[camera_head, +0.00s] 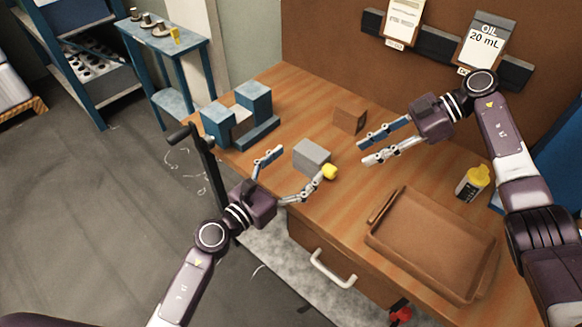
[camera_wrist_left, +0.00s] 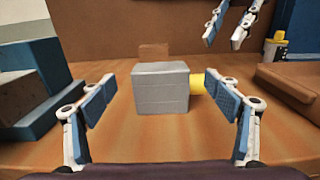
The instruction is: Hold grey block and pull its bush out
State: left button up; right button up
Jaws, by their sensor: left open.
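The grey block (camera_head: 311,155) sits on the wooden table. A yellow bush (camera_head: 330,172) sticks out of its right side; in the left wrist view the bush (camera_wrist_left: 198,84) shows right of the block (camera_wrist_left: 161,88). My left gripper (camera_head: 296,168) is open at the near side of the block. In the left wrist view its fingers stand left and right of the block with gaps on both sides, not touching it. My right gripper (camera_head: 365,153) is open and empty, right of the block and apart from the bush; it also shows at the top of the left wrist view (camera_wrist_left: 223,40).
A blue vise-like fixture (camera_head: 254,130) stands left of the block. A small brown block (camera_head: 349,120) lies behind. A brown tray (camera_head: 376,228) is at the front right, with a yellow-topped oil bottle (camera_head: 472,184) beyond it. The table between block and tray is clear.

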aim_at(305, 158)
pick_arm(q)
jog(key=x, duration=0.6)
jog(key=c, duration=1.7)
jog(key=shift+o, duration=0.2)
